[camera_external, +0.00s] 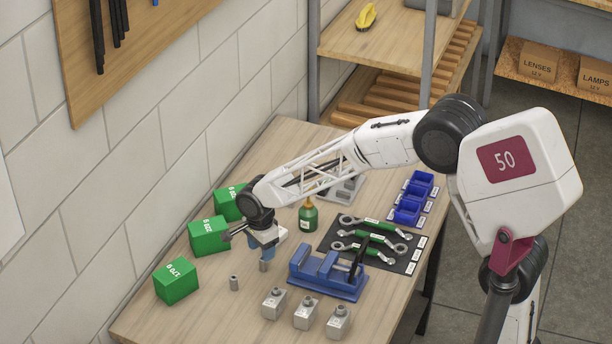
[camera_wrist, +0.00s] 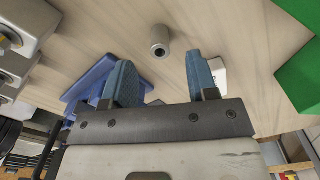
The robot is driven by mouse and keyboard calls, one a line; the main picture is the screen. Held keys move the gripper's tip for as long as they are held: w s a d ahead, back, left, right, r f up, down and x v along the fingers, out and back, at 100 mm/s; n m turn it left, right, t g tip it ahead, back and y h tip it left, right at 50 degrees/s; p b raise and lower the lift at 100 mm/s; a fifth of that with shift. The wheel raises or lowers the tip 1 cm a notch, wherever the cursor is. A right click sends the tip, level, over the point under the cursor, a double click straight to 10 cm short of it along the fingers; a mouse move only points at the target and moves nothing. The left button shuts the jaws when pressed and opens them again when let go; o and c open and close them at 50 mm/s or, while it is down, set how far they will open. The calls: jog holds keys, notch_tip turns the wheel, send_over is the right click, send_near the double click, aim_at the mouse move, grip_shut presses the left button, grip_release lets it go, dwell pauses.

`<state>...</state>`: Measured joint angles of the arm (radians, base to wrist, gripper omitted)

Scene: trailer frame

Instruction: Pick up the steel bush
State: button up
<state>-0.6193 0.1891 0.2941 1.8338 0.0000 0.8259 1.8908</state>
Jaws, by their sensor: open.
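The steel bush (camera_external: 234,283) is a small grey cylinder standing upright on the wooden bench. It also shows in the wrist view (camera_wrist: 160,42), with a dark hole in its end, beyond the fingertips and roughly centred between them. My gripper (camera_external: 264,262) points down over the bench, to the right of the bush in the external view and apart from it. In the wrist view its two blue fingers (camera_wrist: 162,76) are spread wide with nothing between them.
A blue vise (camera_external: 328,275) stands right of my gripper. Several grey metal blocks (camera_external: 305,313) line the bench's front. Green boxes (camera_external: 176,281) stand along the wall side. A green bottle (camera_external: 308,217) and a dark mat (camera_external: 372,244) with wrenches lie farther back. Bench around the bush is clear.

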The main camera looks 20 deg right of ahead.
aim_at(263, 270)
jog(key=shift+f, duration=0.35)
jog(key=shift+f, duration=0.1)
jog(key=shift+f, duration=2.5)
jog(key=shift+c, duration=0.3)
grip_shut()
